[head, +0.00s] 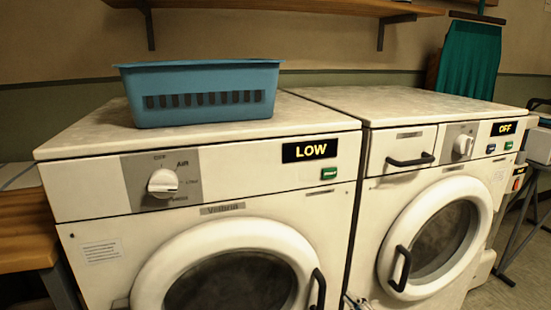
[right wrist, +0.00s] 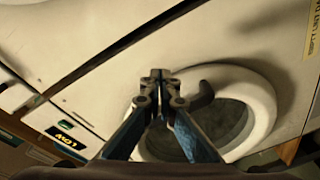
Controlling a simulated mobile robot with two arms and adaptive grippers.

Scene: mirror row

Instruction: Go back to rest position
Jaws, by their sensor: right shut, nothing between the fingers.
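My right gripper (right wrist: 160,76) is shut and empty in the right wrist view, its two fingertips together in front of a white machine front. A round white door ring (right wrist: 262,95) with a dark handle (right wrist: 203,88) shows beside the fingers. I cannot tell whether the gripper touches anything. In the head view only a small part of the right gripper (head: 357,302) seems to show at the bottom edge, between the two machines. My left gripper is not in view.
The left machine (head: 240,145) reads LOW and carries a blue basket (head: 200,78). The right machine (head: 400,105) reads OFF. Both doors look closed.

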